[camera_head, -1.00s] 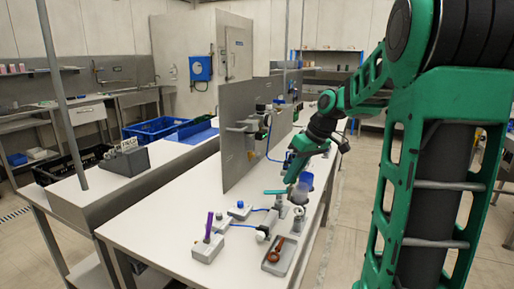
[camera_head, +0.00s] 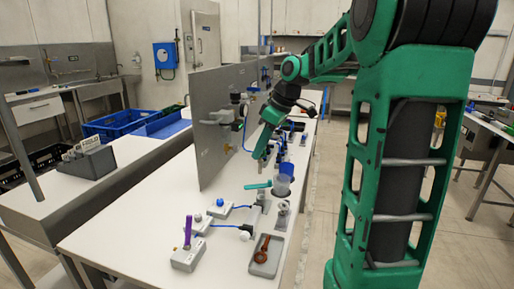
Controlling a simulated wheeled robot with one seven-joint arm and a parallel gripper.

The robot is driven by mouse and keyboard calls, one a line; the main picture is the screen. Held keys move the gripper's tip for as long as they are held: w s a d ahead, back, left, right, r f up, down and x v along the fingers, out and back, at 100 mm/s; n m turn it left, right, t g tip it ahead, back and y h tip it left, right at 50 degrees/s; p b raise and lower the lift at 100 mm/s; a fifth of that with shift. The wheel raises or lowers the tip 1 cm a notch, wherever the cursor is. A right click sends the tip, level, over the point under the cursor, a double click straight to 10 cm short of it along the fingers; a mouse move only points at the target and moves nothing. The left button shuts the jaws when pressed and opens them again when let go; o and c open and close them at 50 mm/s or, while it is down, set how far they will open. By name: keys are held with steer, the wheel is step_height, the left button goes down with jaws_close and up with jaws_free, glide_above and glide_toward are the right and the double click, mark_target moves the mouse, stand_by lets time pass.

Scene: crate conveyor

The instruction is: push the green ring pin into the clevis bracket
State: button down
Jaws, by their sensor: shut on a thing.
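My gripper (camera_head: 260,156) is at the end of the green arm, pointing down above the white bench, behind the teal lever and close to the right of the grey upright panel. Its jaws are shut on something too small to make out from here. I cannot pick out the green ring pin for certain; it may be what the jaws hold. I cannot tell the clevis bracket apart from the small grey fixtures beyond and beside my gripper. A teal lever (camera_head: 258,185) lies level on the bench fixture, apart from my gripper.
The upright grey panel (camera_head: 218,135) stands along the bench (camera_head: 130,225). Floor right of the bench is free.

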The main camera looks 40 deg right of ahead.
mark_target(260, 172)
steer(key=shift+r+n, duration=0.4)
steer(key=shift+n, duration=0.2)
steer(key=shift+s+f, duration=0.1)
steer(key=shift+f, duration=4.35)
steer(key=shift+s+f, duration=0.1)
steer(key=shift+f, duration=2.4)
steer(key=c, duration=1.8)
jaws_free()
